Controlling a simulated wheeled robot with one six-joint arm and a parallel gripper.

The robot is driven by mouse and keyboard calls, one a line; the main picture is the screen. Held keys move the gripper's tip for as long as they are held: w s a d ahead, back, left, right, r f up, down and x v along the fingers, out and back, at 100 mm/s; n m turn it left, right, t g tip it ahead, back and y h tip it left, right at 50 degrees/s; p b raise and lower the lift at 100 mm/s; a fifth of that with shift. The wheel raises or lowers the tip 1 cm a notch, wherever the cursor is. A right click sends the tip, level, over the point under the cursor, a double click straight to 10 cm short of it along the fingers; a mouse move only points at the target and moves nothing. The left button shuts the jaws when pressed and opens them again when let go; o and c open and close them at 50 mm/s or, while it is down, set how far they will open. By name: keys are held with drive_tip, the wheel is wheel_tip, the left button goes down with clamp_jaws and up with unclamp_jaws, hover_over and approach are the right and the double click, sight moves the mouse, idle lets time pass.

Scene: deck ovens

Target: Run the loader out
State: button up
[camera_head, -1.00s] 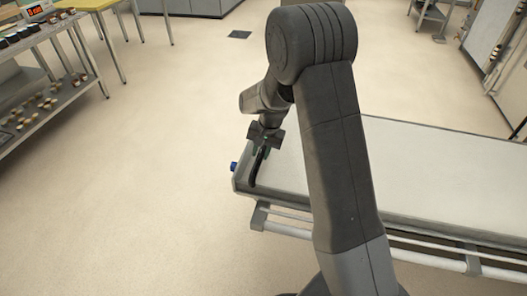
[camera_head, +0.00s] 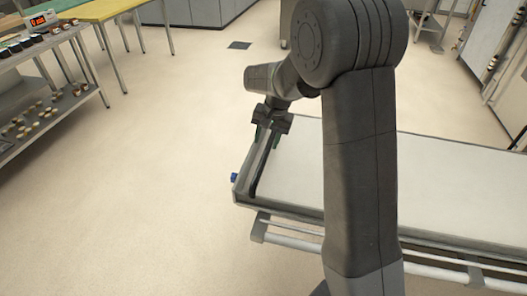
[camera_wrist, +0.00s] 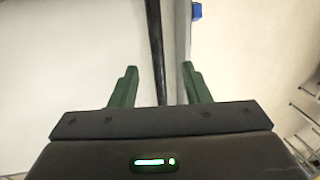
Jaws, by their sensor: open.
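The loader (camera_head: 430,185) is a long bed with a pale flat top and grey edges, to the right in the head view. A black bar (camera_head: 262,168) runs along its left end; it also shows in the wrist view (camera_wrist: 156,45). A blue knob (camera_head: 234,177) sits at the loader's near left corner. My gripper (camera_head: 271,132) is above the far part of that end. In the wrist view my gripper's green fingers (camera_wrist: 160,68) are apart and empty, with the black bar running between them in the picture. I cannot tell the height gap to the bar.
White rails (camera_head: 300,235) run below the loader's near side. A metal rack (camera_head: 50,100) with small items stands at the left, beside a yellow-topped table (camera_head: 105,10). Grey cabinets (camera_head: 205,12) are at the back. The floor (camera_head: 150,180) left of the loader is clear.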

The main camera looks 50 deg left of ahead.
sight(261, 164)
drive_tip(key=shift+w+d+r, duration=0.1)
drive_tip(key=shift+d+r, duration=0.05)
drive_tip(key=shift+r, duration=0.55)
drive_tip(key=shift+d+r, duration=0.1)
drive_tip(key=shift+r, duration=0.6)
drive_tip(key=shift+f, duration=0.1)
drive_tip(key=f, duration=0.4)
drive_tip(key=a+f, duration=0.1)
drive_tip(key=f, duration=0.3)
drive_tip(key=s+a+f, duration=0.1)
drive_tip(key=f, duration=0.4)
drive_tip(key=shift+s+f, duration=0.1)
drive_tip(key=shift+f, duration=0.2)
drive_tip(key=shift+w+d+r, duration=0.1)
drive_tip(key=shift+w+d, duration=0.1)
drive_tip(key=shift+d, duration=0.1)
